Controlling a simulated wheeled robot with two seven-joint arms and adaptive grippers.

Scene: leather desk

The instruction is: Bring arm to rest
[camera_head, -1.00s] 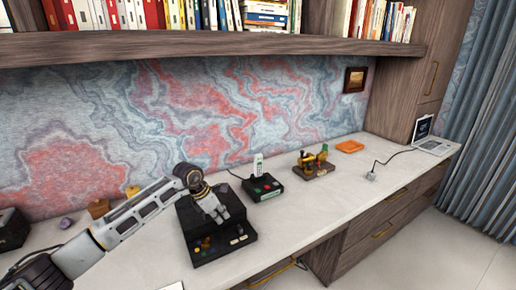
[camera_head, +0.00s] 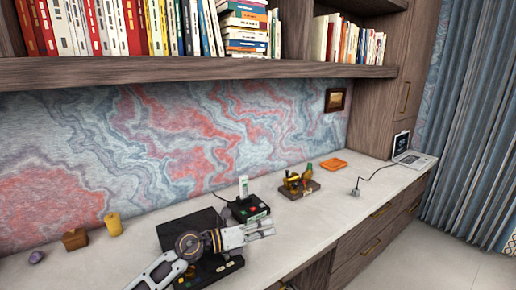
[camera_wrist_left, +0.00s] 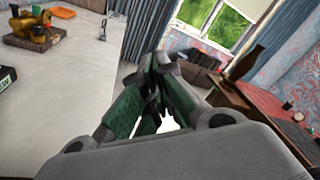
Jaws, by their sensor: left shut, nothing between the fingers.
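My left gripper (camera_head: 248,233) is shut and empty. It hangs above the desk, in front of a black device with a red and a green button (camera_head: 249,209), and points right in the head view. Its green-padded fingers also show in the left wrist view (camera_wrist_left: 155,95). My left arm comes in from the bottom and covers part of a black console (camera_head: 190,228) on the desk (camera_head: 310,220). My right gripper is not in view.
A yellow and green figure on a brown base (camera_head: 298,184), an orange tray (camera_head: 333,164), a grey plug (camera_head: 355,192) and a laptop (camera_head: 414,160) stand to the right. Yellow (camera_head: 113,224) and brown (camera_head: 75,239) blocks stand at left. A bookshelf (camera_head: 200,68) overhangs the desk.

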